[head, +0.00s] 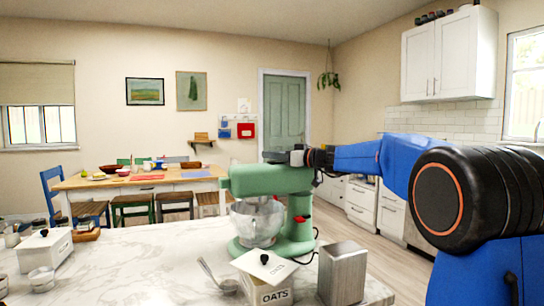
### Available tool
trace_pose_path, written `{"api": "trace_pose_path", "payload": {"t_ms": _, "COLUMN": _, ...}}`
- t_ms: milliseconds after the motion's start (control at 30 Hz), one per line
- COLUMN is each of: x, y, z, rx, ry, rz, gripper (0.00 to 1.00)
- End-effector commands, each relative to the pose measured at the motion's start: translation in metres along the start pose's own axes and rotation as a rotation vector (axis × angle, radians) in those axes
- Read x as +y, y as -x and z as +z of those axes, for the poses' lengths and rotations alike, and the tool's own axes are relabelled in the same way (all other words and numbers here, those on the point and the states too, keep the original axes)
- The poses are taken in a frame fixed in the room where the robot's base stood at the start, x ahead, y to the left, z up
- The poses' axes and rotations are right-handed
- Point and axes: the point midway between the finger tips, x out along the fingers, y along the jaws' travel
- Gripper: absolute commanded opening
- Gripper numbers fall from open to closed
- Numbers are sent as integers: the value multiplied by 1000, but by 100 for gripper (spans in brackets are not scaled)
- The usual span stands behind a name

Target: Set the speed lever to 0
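A green stand mixer (268,185) with a clear glass bowl (258,222) stands on the marble counter. My blue and black arm reaches in from the right. My gripper (275,156) is at the top of the mixer head, small and dark. I cannot tell whether it touches the mixer or whether its fingers are open.
A white OATS box (264,278) and a metal block (342,274) stand in front of the mixer. A spoon (218,278) lies to their left. White canisters (45,248) stand at the counter's left. The marble counter (140,260) between is clear. A dining table is behind.

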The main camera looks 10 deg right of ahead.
Motion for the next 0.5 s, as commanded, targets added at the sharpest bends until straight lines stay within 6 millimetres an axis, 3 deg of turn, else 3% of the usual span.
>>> {"api": "trace_pose_path", "payload": {"t_ms": 500, "x": 16, "y": 11, "z": 0, "rx": 0, "ry": 0, "rz": 1, "gripper": 0}}
